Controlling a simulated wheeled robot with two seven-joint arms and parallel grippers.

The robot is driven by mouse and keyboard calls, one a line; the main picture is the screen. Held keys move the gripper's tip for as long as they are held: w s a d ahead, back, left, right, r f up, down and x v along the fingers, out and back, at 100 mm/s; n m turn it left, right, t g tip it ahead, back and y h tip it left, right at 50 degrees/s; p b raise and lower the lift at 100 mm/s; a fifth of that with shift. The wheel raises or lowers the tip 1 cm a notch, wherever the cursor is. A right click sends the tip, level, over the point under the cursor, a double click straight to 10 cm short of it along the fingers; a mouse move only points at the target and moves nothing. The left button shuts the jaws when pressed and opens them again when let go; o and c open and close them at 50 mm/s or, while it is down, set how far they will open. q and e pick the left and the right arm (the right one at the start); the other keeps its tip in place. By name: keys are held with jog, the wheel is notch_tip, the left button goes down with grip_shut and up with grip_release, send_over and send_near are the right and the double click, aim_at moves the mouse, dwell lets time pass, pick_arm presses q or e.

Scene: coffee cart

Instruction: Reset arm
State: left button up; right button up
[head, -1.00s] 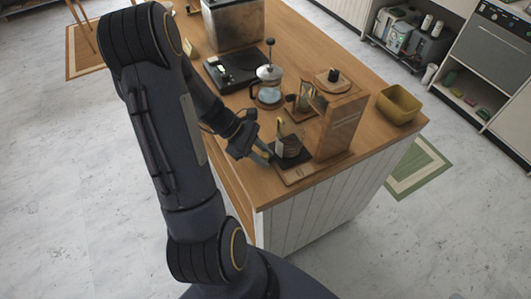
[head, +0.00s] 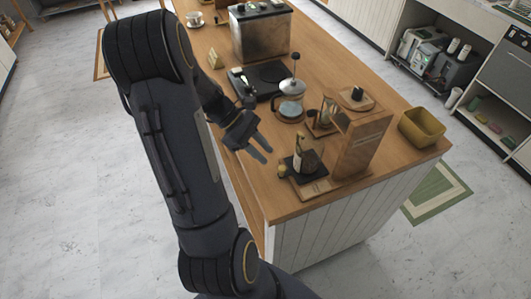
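My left arm comes in from the left and fills much of the head view. My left gripper (head: 260,151) is over the near left edge of the wooden counter (head: 262,192). Its two fingers are apart with nothing between them. It is to the left of the wooden stand (head: 362,145) and a dark-and-light item (head: 307,158) on that stand's low base, and it does not touch them. My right gripper is not in view.
A French press (head: 290,101) stands behind the gripper, beside a black flat device (head: 258,80). A metal machine (head: 261,32) stands farther back. A yellow bin (head: 421,127) sits at the right counter edge. Open floor lies left of the counter.

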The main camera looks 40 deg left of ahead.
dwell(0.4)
pick_arm(q)
jog(key=s+d+r+m+y, duration=0.1)
jog(key=s+d+r+m, duration=0.2)
jog(key=d+m, duration=0.2)
jog(key=s+d+r+m+t+y, duration=0.1)
jog(key=s+d+r+m+y, duration=0.1)
jog(key=d+m, duration=0.4)
jog(key=s+d+r+m+t+y, duration=0.1)
jog(key=s+d+r+m, duration=0.3)
jog(key=m, duration=0.6)
jog(key=shift+s+d+r+y, duration=0.35)
jog(key=shift+d+r, duration=0.15)
jog(key=shift+d, duration=0.5)
